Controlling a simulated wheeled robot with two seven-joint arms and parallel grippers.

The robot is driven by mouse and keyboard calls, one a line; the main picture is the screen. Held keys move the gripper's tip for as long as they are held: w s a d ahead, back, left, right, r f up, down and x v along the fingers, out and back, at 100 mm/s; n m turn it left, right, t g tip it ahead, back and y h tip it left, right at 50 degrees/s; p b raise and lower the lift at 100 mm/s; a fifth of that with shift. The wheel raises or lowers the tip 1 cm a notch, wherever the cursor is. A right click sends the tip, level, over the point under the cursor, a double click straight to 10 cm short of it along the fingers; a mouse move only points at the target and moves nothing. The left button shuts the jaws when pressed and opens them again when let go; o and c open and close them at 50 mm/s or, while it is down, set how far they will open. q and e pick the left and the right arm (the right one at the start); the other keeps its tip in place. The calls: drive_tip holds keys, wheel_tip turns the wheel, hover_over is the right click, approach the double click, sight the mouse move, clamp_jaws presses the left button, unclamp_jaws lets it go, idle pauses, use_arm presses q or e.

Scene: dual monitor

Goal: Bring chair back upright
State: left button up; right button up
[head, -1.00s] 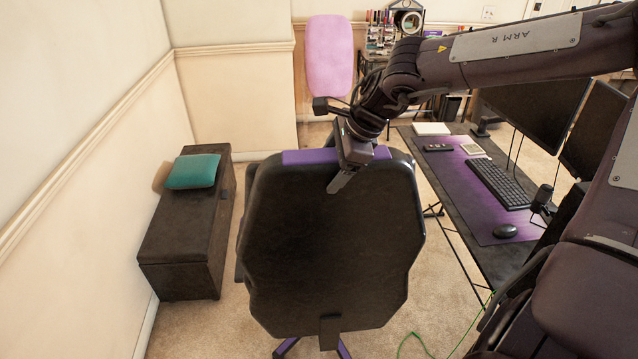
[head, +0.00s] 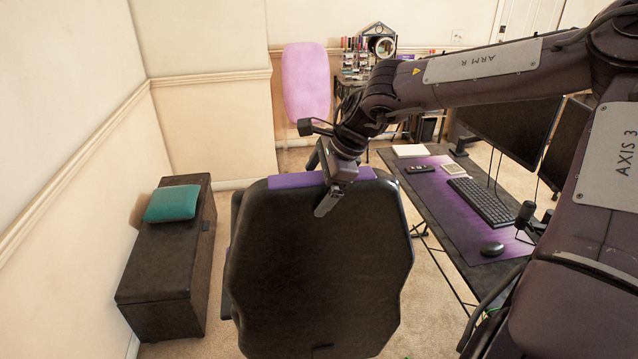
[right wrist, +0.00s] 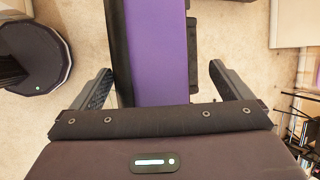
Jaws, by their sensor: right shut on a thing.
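The chair back (head: 315,270) is a large black panel with a purple strip on its top edge. I see it from behind in the head view. Its exact lean is hard to judge from here. My right gripper (head: 331,188) is shut on the top edge, with one finger down the near face. In the right wrist view the purple and black chair back (right wrist: 158,50) lies between the two fingers. The seat is mostly hidden behind the back, and the base is out of the picture. My left gripper is not in view.
A desk (head: 440,215) with keyboard (head: 480,200), mouse (head: 492,249) and monitors (head: 510,120) stands close on the right. A dark storage bench (head: 165,270) with a teal cushion (head: 172,204) stands along the left wall. Carpet is free between bench and chair.

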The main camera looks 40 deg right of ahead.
drive_tip(key=shift+w+d+r+b, duration=0.15)
drive_tip(key=shift+d+r+b, duration=0.15)
drive_tip(key=shift+r, duration=0.2)
drive_tip(key=b+v, duration=0.1)
drive_tip(key=v, duration=0.2)
drive_tip(key=b+v, duration=0.1)
drive_tip(key=v, duration=0.2)
drive_tip(key=shift+s+f, duration=0.1)
drive_tip(key=shift+s, duration=0.15)
drive_tip(key=shift+s+r, duration=0.3)
drive_tip(key=shift+r, duration=0.15)
drive_tip(key=shift+a+f, duration=0.1)
